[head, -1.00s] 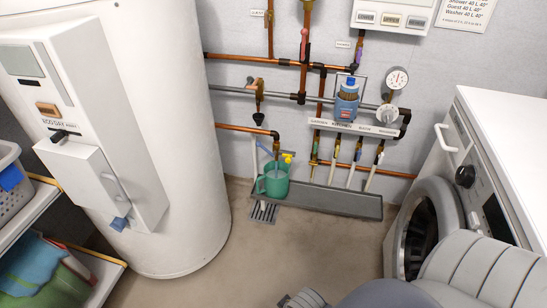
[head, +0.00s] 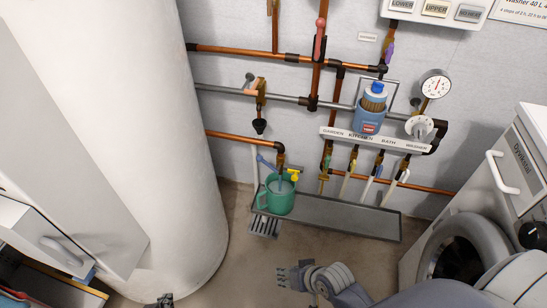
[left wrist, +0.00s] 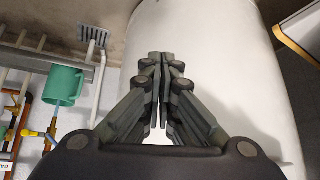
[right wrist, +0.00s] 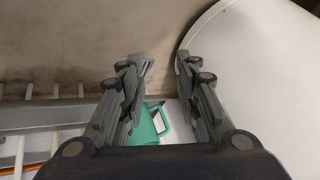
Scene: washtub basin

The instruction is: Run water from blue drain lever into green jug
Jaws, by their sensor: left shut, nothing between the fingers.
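The green jug (head: 279,201) stands upright at the left end of the grey tray, under the drain spout. It also shows in the left wrist view (left wrist: 64,86) and partly, behind my fingers, in the right wrist view (right wrist: 149,126). A thin pale streak, apparently water, drops from the spout into it. The blue drain lever (head: 266,163) points left above the jug, beside a yellow fitting (head: 294,175). My right gripper (head: 287,276) is open and empty, low in front of the tray. My left gripper (head: 158,301) is shut and empty at the bottom edge, apart from both.
The long grey tray (head: 345,215) runs along the wall under labelled taps and copper pipes. A floor grate (head: 264,227) lies beside the jug. A white tank (head: 160,130) stands left and a washing machine (head: 470,235) right. The floor between is clear.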

